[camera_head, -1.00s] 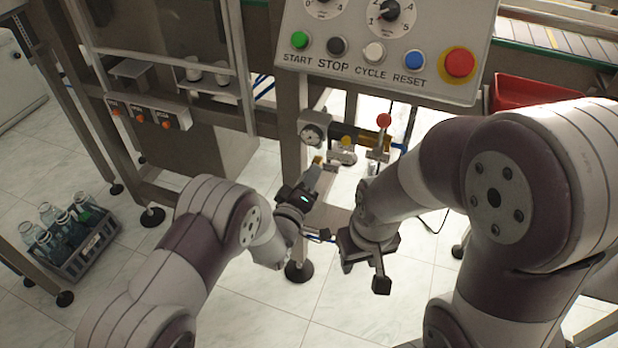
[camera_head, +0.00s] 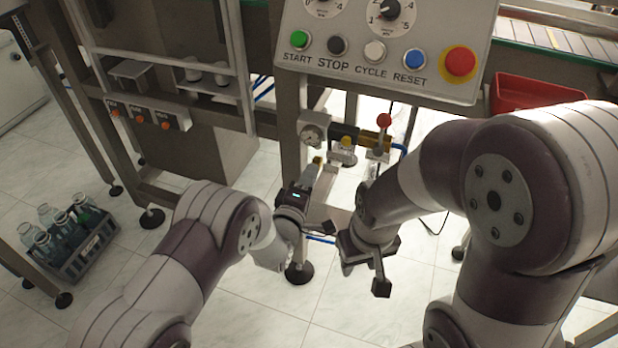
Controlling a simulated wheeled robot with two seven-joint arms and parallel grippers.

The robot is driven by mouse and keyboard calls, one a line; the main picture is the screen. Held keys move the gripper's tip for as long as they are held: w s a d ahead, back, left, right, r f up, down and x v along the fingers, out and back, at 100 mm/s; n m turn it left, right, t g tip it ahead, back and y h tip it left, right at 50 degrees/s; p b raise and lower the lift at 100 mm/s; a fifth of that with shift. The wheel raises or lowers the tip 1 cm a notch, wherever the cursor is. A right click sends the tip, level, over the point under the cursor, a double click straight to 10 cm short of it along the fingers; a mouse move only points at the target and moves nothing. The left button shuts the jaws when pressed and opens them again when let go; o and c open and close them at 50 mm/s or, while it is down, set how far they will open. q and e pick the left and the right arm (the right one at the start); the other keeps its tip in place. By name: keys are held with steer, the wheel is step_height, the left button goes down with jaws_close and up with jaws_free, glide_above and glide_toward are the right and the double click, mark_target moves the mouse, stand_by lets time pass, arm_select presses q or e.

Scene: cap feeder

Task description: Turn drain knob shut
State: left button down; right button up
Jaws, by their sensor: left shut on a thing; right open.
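My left gripper (camera_head: 314,172) is below the air unit, which has a round gauge (camera_head: 311,134) and a yellow part (camera_head: 346,142). Its fingers point up and away from me and are shut on a small part, apparently the drain knob, mostly hidden by the fingers. A bit of yellow shows at the fingertips. How far the knob is turned cannot be seen. My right gripper (camera_head: 364,268) is open and empty. It hangs in front of the frame, to the right of and nearer than the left gripper.
A control panel (camera_head: 440,85) with coloured buttons hangs above the air unit. A red-knobbed valve (camera_head: 384,121) stands to its right. A red bin (camera_head: 530,92) is at the right. A crate of bottles (camera_head: 85,262) stands on the floor at the left. A frame post (camera_head: 292,130) is close to my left gripper.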

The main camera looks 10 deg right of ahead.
arm_select(q)
steer(key=c, duration=0.9)
jaws_free()
steer(key=p+v, duration=0.2)
steer(key=v, duration=1)
steer(key=shift+s+a+p, duration=0.25)
steer(key=shift+p, duration=0.15)
steer(key=shift+f, duration=0.15)
